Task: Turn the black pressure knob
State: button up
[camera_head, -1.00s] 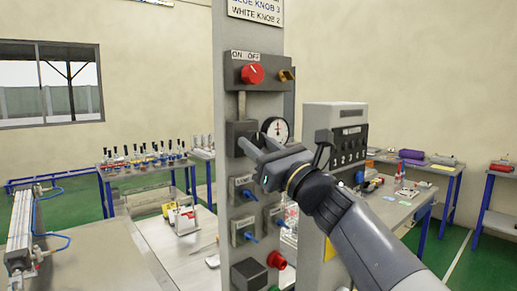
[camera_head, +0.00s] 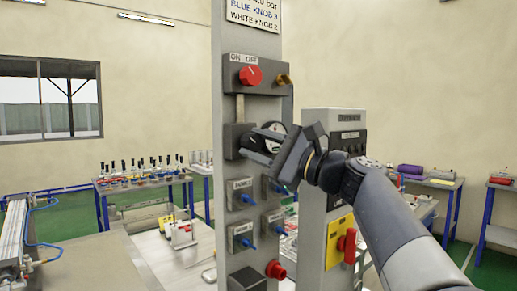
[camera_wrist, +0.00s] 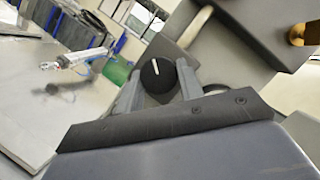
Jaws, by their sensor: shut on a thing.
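The black pressure knob (camera_wrist: 157,76) is round with a white pointer line and shows between my two fingers in the wrist view. My gripper (camera_wrist: 158,88) is shut on it, one finger on each side. In the head view my gripper (camera_head: 262,142) reaches from the right to the grey block (camera_head: 232,141) on the upright panel. The knob itself is mostly hidden there by the fingers. A round white gauge (camera_head: 274,130) sits just behind the gripper and is partly covered by it.
Above on the panel are a red knob (camera_head: 250,76) under an ON OFF label and a brass fitting (camera_head: 283,79). Below are several small grey boxes with blue knobs (camera_head: 246,243) and a red knob (camera_head: 276,270). A yellow plate with a red switch (camera_head: 347,244) stands to the right.

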jog(key=shift+n+g, duration=0.4)
jog(key=shift+n, duration=0.3)
jog(key=o, duration=1)
jog(key=b+v, duration=0.2)
jog(key=v, duration=0.9)
jog(key=shift+b, duration=0.3)
jog(key=shift+a+r, duration=0.1)
jog(key=p+x, duration=0.2)
jog(key=x, duration=0.9)
jog(key=shift+p, duration=0.3)
